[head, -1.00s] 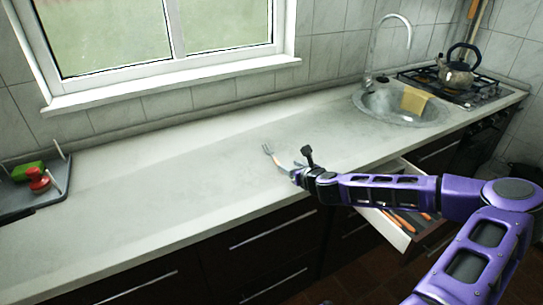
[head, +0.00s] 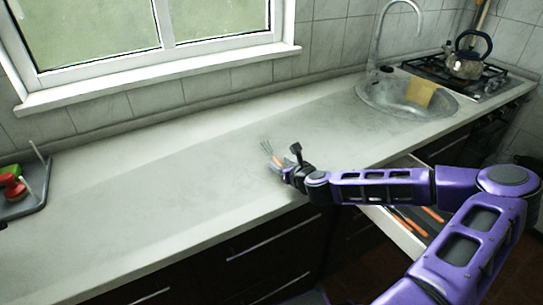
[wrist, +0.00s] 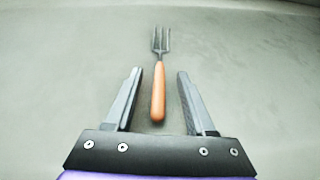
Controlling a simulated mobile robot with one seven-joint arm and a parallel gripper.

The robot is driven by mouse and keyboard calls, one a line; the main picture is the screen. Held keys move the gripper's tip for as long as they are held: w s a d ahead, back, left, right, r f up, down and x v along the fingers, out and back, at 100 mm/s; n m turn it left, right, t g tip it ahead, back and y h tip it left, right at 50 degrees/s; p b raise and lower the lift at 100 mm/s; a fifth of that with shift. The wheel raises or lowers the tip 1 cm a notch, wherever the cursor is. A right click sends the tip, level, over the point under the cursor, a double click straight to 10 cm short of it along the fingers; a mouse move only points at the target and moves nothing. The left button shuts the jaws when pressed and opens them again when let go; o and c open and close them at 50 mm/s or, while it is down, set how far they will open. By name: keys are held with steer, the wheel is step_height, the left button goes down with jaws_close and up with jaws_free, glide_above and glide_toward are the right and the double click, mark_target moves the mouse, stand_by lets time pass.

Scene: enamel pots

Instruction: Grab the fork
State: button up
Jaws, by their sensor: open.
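The fork (wrist: 158,92) has metal tines and an orange handle. In the wrist view it lies on the pale countertop (wrist: 60,70), tines pointing away from me. My gripper (wrist: 158,72) is open, and the fork's handle lies between its two fingers in the picture, apart from both. Whether the fingers are at the handle's height or above it I cannot tell. In the head view the fork (head: 268,150) shows just past my gripper (head: 282,166), with part of the handle hidden by it.
An open drawer (head: 392,232) with orange-handled items is below the counter, under my arm. A dark tray (head: 35,197) stands at the left. The counter around the fork is clear.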

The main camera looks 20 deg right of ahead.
steer(key=shift+w+f, duration=0.1)
steer(key=shift+w, duration=0.1)
jaws_close()
stand_by(0.5)
